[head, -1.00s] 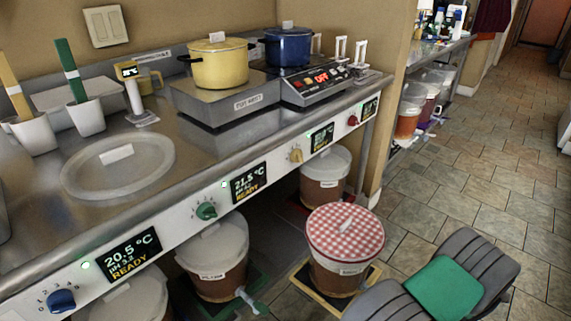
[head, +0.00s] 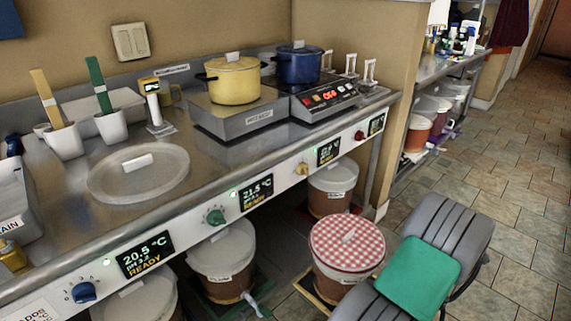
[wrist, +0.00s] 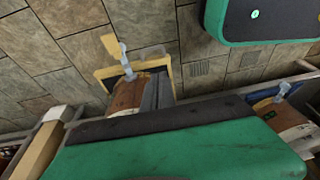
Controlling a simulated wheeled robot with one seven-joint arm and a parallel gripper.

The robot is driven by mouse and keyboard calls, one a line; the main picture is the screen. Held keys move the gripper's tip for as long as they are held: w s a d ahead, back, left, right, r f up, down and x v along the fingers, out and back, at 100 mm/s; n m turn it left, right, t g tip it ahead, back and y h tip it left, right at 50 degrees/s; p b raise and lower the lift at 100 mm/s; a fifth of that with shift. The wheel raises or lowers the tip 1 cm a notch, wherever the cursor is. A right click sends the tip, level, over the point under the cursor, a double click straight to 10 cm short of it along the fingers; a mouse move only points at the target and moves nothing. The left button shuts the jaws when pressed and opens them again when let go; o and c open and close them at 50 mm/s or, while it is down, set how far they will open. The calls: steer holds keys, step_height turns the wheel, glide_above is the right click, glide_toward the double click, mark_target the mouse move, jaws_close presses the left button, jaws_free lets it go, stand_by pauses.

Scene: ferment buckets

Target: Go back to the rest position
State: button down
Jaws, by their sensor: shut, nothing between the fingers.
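My gripper (wrist: 158,85) shows in the wrist view with its dark fingers together and nothing held. Beyond the fingers is a brown bucket (wrist: 127,94) with a pale tap, on a yellow-edged mat (wrist: 105,72). In the head view my grey arm with a green panel is folded at the lower right, beside the bucket with a red checked cover (head: 347,243). The fingers cannot be made out in the head view.
A steel counter (head: 225,150) runs along the wall with a yellow pot (head: 233,82), a blue pot (head: 299,66) and a round plate (head: 120,182). White-lidded buckets (head: 221,248) stand beneath it. Tiled floor (head: 510,200) is open at right.

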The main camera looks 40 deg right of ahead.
steer(key=w+a+r+p, duration=0.3)
steer(key=w+r, duration=0.3)
steer(key=r, duration=0.2)
steer(key=w+a+r+p, duration=0.2)
steer(key=w+a+r, duration=0.2)
steer(key=w+r, duration=0.3)
steer(key=w+a+r+h+p, duration=0.1)
steer(key=w+a+r+p, duration=0.2)
steer(key=a+r, duration=0.45)
steer(key=w+a+r+p, duration=0.35)
steer(key=a+r, duration=0.25)
steer(key=r, duration=0.3)
steer(key=s+a+r+p, duration=0.2)
steer(key=a+r+p, duration=0.2)
steer(key=a+r, duration=0.4)
steer(key=s+a+r+m+p, duration=0.1)
steer(key=s+a+r+p, duration=0.1)
steer(key=a+r+p, duration=0.3)
steer(key=a+r, duration=0.4)
steer(key=a, duration=0.5)
steer(key=shift+s+m, duration=0.25)
steer(key=shift+m, duration=0.05)
